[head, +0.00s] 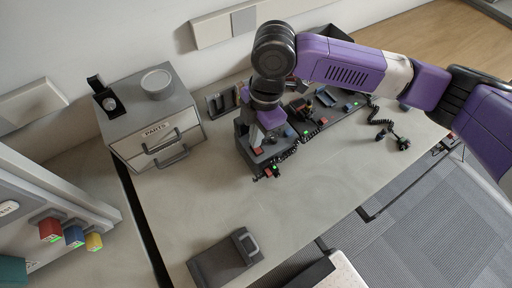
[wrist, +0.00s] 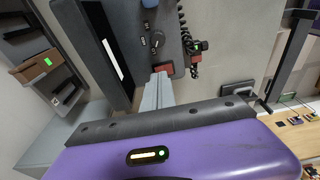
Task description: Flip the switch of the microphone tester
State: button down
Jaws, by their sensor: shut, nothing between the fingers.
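The microphone tester appears to be the dark grey box (head: 247,144) on the table below my gripper. In the wrist view its panel (wrist: 148,55) shows a black knob (wrist: 157,39) with small labels, a dark window with a white bar, and a red part (wrist: 165,68) that may be the switch. My gripper (head: 270,130) points down at this panel, its pale fingers shut and empty. In the wrist view the fingertips (wrist: 160,78) are right at the red part. Whether they touch it I cannot tell. The fingers hide some of the panel.
A grey parts cabinet (head: 150,125) stands to the left, with a round tin on top. A coiled cord with a small handset (head: 268,172) lies beside the box. More radio gear (head: 335,107) stands to the right. A dark grey object (head: 222,262) lies at the front; the table between is clear.

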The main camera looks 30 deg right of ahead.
jog(key=shift+f+b, duration=0.4)
jog(key=shift+f, duration=0.25)
notch_tip(320, 180, up, 7)
jog(key=p, duration=0.6)
dwell(0.6)
dwell(0.4)
